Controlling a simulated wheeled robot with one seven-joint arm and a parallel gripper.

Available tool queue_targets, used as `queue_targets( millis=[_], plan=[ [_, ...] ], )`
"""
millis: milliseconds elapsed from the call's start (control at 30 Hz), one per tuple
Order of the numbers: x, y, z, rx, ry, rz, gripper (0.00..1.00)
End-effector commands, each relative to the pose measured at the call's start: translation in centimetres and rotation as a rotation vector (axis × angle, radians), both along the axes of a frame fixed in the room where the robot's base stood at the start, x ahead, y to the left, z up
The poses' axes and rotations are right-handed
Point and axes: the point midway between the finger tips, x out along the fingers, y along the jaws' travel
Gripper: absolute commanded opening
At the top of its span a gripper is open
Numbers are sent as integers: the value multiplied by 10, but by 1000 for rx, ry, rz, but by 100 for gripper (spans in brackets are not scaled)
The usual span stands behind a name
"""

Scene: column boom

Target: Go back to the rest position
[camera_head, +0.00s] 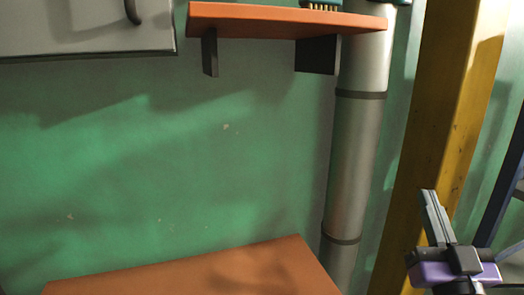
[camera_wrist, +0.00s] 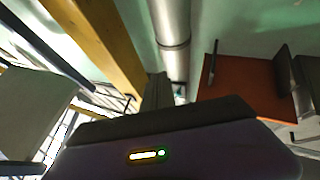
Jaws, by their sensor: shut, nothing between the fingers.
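My gripper (camera_head: 436,218) shows at the lower right of the head view, with a purple and black body and thin grey fingers pointing up and slightly left. The fingers are together with nothing between them. It is in front of the yellow post and apart from the shelf and the brown surface. In the wrist view, my gripper's fingers (camera_wrist: 157,92) show at the middle, partly hidden behind the dark body.
An orange shelf (camera_head: 270,20) on dark brackets hangs on the green wall (camera_head: 170,150). A grey pipe (camera_head: 357,150) and a yellow post (camera_head: 435,110) stand at the right. A brown surface (camera_head: 200,275) lies low. A grey cabinet (camera_head: 80,30) is upper left.

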Motion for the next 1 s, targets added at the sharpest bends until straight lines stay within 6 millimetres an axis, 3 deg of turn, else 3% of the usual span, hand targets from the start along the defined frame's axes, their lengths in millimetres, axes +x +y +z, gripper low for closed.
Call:
queue_targets(
  millis=[33, 100, 400, 1000],
  plan=[
    [-13, 5, -22, 10, 22, 3, 0],
    [-31, 10, -45, 23, 40, 5, 0],
    [-117, 34, -129, 58, 144, 23, 0],
    [-305, 75, -240, 52, 545, 85, 0]
  ],
)
